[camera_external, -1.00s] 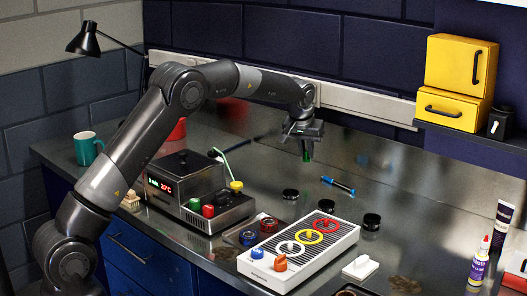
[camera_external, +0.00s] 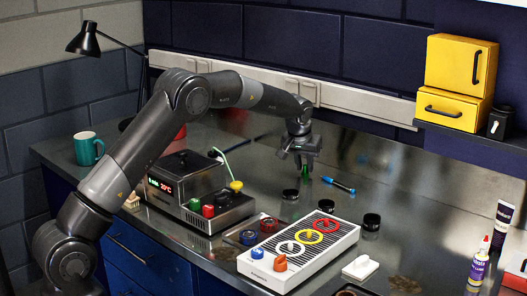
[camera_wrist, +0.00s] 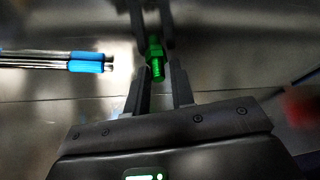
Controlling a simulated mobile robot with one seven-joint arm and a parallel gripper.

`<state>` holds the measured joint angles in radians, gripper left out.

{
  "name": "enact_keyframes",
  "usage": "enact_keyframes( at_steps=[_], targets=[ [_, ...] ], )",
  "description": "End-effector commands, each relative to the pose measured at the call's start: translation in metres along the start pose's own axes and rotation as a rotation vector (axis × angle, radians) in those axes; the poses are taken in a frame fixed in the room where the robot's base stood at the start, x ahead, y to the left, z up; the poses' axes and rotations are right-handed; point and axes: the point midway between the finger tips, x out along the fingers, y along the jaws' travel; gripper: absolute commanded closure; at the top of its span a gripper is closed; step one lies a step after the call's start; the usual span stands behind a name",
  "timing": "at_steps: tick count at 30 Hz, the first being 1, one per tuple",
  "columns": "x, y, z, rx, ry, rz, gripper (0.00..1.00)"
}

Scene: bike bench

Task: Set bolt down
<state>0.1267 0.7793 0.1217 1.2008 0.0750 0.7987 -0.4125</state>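A small green bolt (camera_wrist: 156,58) sits between the fingers of my gripper (camera_wrist: 158,75) in the wrist view. My gripper appears shut on it. In the external view my gripper (camera_external: 303,158) points down over the steel bench (camera_external: 260,160), with the green bolt (camera_external: 305,172) just below the fingertips. The bolt looks upright there and close to the bench top. I cannot tell whether it touches the surface.
A blue-ended tool (camera_external: 338,184) lies right of my gripper; it also shows in the wrist view (camera_wrist: 85,62). Several dark round pots, one (camera_external: 290,194) nearest, stand in front. A white ring panel (camera_external: 300,250) and a heater box (camera_external: 195,190) are nearer the front edge.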

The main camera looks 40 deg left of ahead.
Motion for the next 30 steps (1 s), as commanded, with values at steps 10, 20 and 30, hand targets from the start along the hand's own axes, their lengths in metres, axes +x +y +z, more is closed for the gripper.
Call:
enact_keyframes(
  at_steps=[10,20,30],
  targets=[
    [0.000,0.000,0.000,0.000,0.000,0.000,0.66],
    [-0.041,0.000,-0.002,0.000,0.003,0.002,0.66],
    [-0.107,0.001,-0.001,0.000,0.001,0.001,0.66]
  ],
)
